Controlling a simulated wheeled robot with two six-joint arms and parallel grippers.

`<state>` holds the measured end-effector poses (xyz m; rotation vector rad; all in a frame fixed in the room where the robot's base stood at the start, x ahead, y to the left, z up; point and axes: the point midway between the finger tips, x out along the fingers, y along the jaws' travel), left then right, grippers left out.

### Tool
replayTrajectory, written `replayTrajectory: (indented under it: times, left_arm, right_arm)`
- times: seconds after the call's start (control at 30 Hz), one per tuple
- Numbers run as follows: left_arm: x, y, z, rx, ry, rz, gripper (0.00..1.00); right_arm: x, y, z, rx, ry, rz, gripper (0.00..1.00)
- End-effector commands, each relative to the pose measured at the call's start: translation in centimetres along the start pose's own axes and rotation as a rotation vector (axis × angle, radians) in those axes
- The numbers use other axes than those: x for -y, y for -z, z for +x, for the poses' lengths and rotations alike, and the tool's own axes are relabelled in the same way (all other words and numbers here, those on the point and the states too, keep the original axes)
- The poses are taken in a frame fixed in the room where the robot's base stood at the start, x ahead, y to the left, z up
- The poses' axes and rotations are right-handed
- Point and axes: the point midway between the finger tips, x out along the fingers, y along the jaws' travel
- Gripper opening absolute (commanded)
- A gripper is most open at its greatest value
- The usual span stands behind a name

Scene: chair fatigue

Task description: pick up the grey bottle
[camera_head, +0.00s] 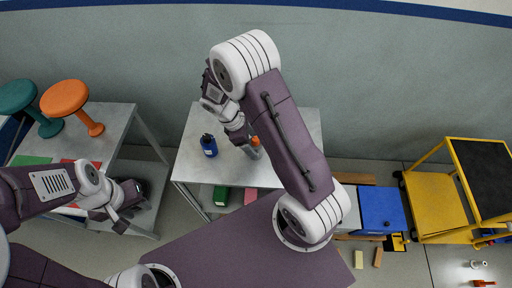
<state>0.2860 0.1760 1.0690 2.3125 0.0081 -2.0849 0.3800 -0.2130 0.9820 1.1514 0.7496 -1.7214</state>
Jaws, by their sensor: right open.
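A grey bottle (251,152) with an orange cap stands on the white table (190,170) in the middle of the view. My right arm and gripper partly cover it. My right gripper (239,138) points down just to the left of the bottle and is open. Whether a finger touches the bottle cannot be told. My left gripper (122,222) is at the lower left, beside the left table and far from the bottle; its jaws are too small and tilted to read.
A blue bottle (209,147) stands left of the grey one. A green box (221,196) and a pink one (251,196) lie lower down. Orange (66,97) and teal (18,96) stools stand on the left table (112,122). A yellow cart (437,203) is at right.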

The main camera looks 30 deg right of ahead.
Motion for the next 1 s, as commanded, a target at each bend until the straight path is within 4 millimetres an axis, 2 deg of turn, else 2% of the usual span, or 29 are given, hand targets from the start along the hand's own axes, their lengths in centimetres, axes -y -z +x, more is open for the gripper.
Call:
replayTrajectory:
  times: [0.13,0.33,0.6,0.63,0.8,0.9,1.0]
  left_arm:
    - [0.0,0.0,-0.4,0.000,0.000,0.000,0.36]
    - [0.0,0.1,-0.8,0.000,0.000,0.000,0.36]
    - [0.0,0.1,-0.8,0.000,0.000,0.000,0.36]
    - [0.0,0.1,-0.8,0.000,0.000,0.000,0.36]
    - [0.0,0.1,-0.8,0.000,0.000,0.000,0.36]
    - [0.0,0.1,-0.8,0.000,0.000,0.000,0.36]
    - [0.0,0.1,-0.8,0.000,0.000,0.000,0.36]
  right_arm:
    - [0.2,-0.4,1.0,0.002,0.004,0.001,0.74]
    - [0.4,-0.7,4.6,0.002,0.004,0.001,0.74]
    - [0.4,-0.6,5.2,-0.001,0.001,0.001,0.74]
    - [0.4,-0.6,5.2,-0.001,0.001,0.001,0.71]
    - [0.3,-0.6,5.2,-0.001,0.001,0.001,0.24]
    - [0.3,-0.6,5.2,-0.001,0.000,0.001,0.00]
    - [0.3,-0.6,5.2,-0.001,0.000,0.001,0.00]
